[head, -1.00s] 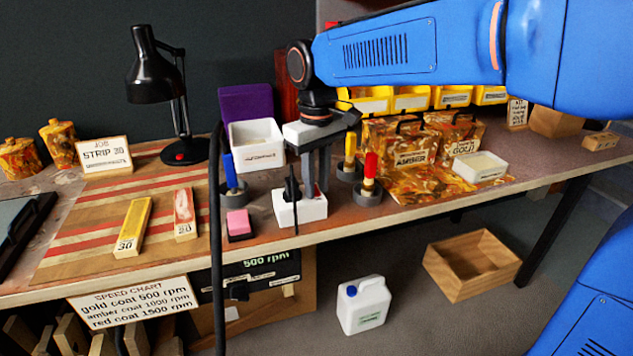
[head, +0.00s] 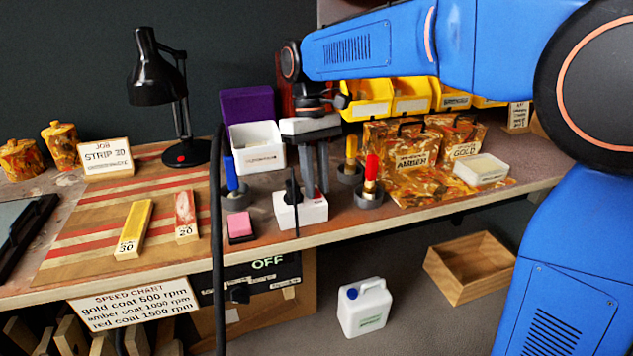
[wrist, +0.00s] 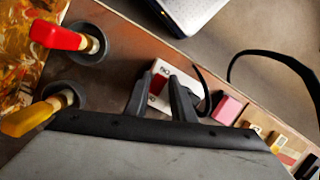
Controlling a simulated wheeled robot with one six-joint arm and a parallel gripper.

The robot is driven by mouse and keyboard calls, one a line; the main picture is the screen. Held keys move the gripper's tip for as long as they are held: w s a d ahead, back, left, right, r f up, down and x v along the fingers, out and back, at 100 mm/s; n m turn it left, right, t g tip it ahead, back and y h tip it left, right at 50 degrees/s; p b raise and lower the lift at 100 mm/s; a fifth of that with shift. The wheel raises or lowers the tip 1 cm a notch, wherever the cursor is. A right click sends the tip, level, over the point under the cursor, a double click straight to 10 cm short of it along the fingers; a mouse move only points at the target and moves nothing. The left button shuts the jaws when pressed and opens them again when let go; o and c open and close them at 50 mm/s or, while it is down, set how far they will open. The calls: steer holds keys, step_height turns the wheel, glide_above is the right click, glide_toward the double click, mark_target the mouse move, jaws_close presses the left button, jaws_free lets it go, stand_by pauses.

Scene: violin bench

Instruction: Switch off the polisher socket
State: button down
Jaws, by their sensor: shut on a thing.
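The polisher socket (head: 302,212) is a small white box near the bench's front edge, with a black plug and cord at its left side. Its red switch (wrist: 157,84) shows between my fingers in the wrist view. My gripper (head: 318,190) points down at the right part of the socket, and its fingers are shut on it. The fingertips partly cover the socket top, so the exact contact is hidden. The display (head: 267,263) below the bench edge reads OFF.
Grey holders with a red-handled tool (head: 370,182) and a yellow-handled tool (head: 350,160) stand close right of the gripper. A blue-handled tool (head: 232,178) and a pink block (head: 240,226) are to the left. A black cable (head: 217,240) hangs in front.

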steer(key=c, duration=1.8)
jaws_free()
steer(key=shift+r, duration=0.1)
steer(key=v, duration=1.7)
steer(key=shift+w+r, duration=0.1)
steer(key=s+d+f+m+t+y, duration=0.15)
steer(key=s+d+f, duration=0.3)
steer(key=d, duration=0.45)
steer(key=s+d+f+m+t, duration=0.2)
steer(key=s+d+f, duration=0.1)
steer(key=s+d, duration=0.4)
steer(key=s+d+f+m+t, duration=0.2)
steer(key=s+d+f, duration=0.4)
steer(key=f, duration=0.3)
steer(key=s+d+f+m+t, duration=0.2)
steer(key=s+d+f, duration=0.4)
steer(key=s+f, duration=0.2)
steer(key=shift+s+d+f+h, duration=0.25)
steer(key=shift+f+h, duration=0.1)
steer(key=shift+f, duration=0.2)
